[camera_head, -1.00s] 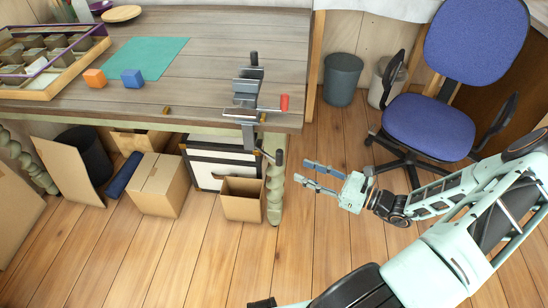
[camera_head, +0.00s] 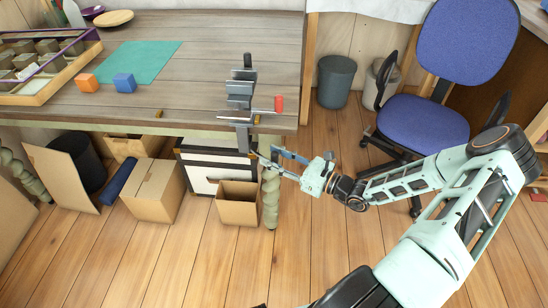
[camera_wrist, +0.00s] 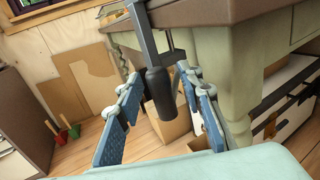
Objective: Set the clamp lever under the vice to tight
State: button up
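The vice (camera_head: 240,95) is clamped on the front edge of the workbench near its right corner. Its clamp lever shows large in the wrist view as a grey bar ending in a black grip (camera_wrist: 161,95) that points toward me. My gripper (camera_head: 271,156) is open, just below the bench edge at the vice. In the wrist view my gripper (camera_wrist: 160,84) has one blue-padded finger on each side of the black grip, with narrow gaps. In the head view the fingers largely hide the lever's end.
The workbench (camera_head: 200,60) has a green leg (camera_head: 270,200) close by my fingers. An open cardboard box (camera_head: 238,204) and a closed one (camera_head: 154,190) stand below. A blue chair (camera_head: 425,120) is at the right. Floor in front is clear.

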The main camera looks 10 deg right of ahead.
grip_shut()
